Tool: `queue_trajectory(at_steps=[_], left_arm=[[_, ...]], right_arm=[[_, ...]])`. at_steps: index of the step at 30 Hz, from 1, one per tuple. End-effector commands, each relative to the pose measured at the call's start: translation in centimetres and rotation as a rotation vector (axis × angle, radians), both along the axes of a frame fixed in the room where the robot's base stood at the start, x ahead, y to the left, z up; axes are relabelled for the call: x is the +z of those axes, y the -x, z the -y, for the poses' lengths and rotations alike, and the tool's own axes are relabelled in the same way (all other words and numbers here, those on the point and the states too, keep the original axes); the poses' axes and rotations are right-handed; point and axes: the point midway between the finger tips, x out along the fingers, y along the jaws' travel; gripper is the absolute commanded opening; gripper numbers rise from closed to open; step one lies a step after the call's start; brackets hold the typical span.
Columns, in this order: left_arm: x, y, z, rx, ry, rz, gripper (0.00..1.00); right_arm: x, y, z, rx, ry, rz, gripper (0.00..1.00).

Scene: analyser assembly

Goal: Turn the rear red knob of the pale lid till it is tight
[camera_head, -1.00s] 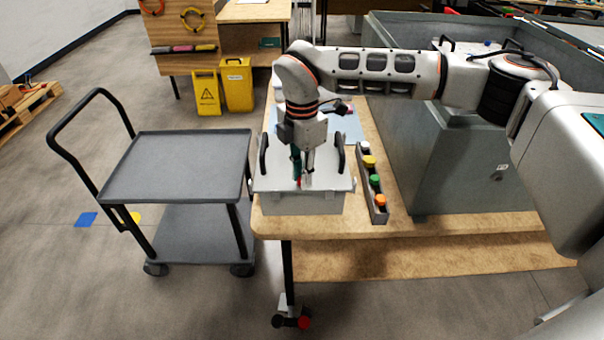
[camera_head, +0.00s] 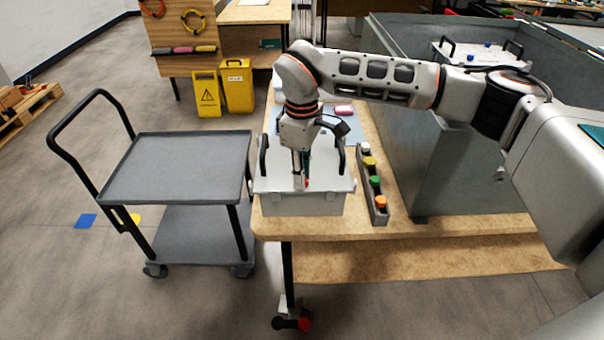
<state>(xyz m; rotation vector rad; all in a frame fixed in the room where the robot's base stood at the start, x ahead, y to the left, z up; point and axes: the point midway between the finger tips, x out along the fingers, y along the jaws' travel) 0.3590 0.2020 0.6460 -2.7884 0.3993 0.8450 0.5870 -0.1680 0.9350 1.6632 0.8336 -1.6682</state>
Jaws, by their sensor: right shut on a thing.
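The pale lid (camera_head: 330,180) with two black side handles sits on a grey box at the near end of the wooden table. My right gripper (camera_head: 301,180) points straight down over the middle of the lid, its fingers shut. A small red knob (camera_head: 307,183) shows at the fingertips, mostly hidden by them. The fingers are shut on it. How tight it sits cannot be seen, and any other knob on the lid is hidden behind the gripper. My left gripper is out of view.
A narrow rack (camera_head: 378,205) with white, yellow, green and orange capped items stands just right of the box. A grey cart (camera_head: 180,165) stands to the left. A large grey bin (camera_head: 420,150) stands at the right, under my right arm.

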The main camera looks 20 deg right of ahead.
Motion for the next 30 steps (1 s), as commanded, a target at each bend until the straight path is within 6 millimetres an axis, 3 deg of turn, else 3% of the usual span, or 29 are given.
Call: queue_trajectory(at_steps=[15, 30], left_arm=[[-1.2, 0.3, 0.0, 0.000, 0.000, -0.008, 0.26], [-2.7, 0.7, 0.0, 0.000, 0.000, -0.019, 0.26]], right_arm=[[0.2, -0.4, 0.1, -0.470, -0.006, 0.009, 0.00], [0.3, -0.4, 0.2, -0.701, -0.004, 0.009, 0.00]])
